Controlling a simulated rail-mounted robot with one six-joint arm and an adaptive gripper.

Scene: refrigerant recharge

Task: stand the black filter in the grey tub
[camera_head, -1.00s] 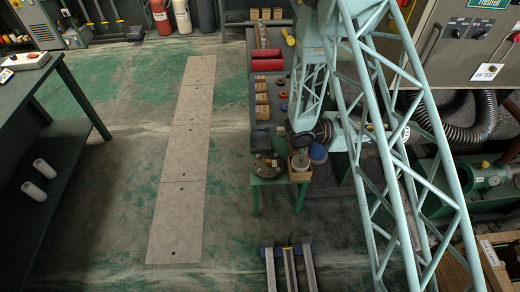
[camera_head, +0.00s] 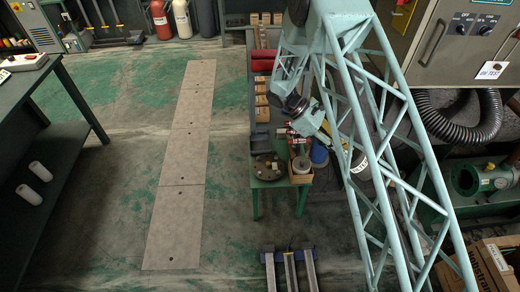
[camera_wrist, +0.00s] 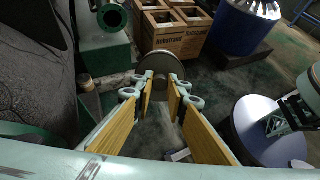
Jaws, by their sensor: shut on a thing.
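In the wrist view my gripper (camera_wrist: 160,84) has its two yellow-padded fingers shut on a round, dark grey-brown thing, seen nearly end-on, which I take to be the black filter (camera_wrist: 157,65). The fingers cover part of it. It appears held above the floor, in front of the wooden crates. In the head view my lattice arm hides the fingertips and the held thing. I cannot pick out the grey tub with certainty in either view.
Wooden crates (camera_wrist: 178,30), a green flanged block (camera_wrist: 104,48) and a blue drum (camera_wrist: 244,27) lie beyond the gripper. A pale round surface (camera_wrist: 262,125) is at the right. The bench (camera_head: 262,183) carries several small items. The floor strip (camera_head: 183,170) is clear.

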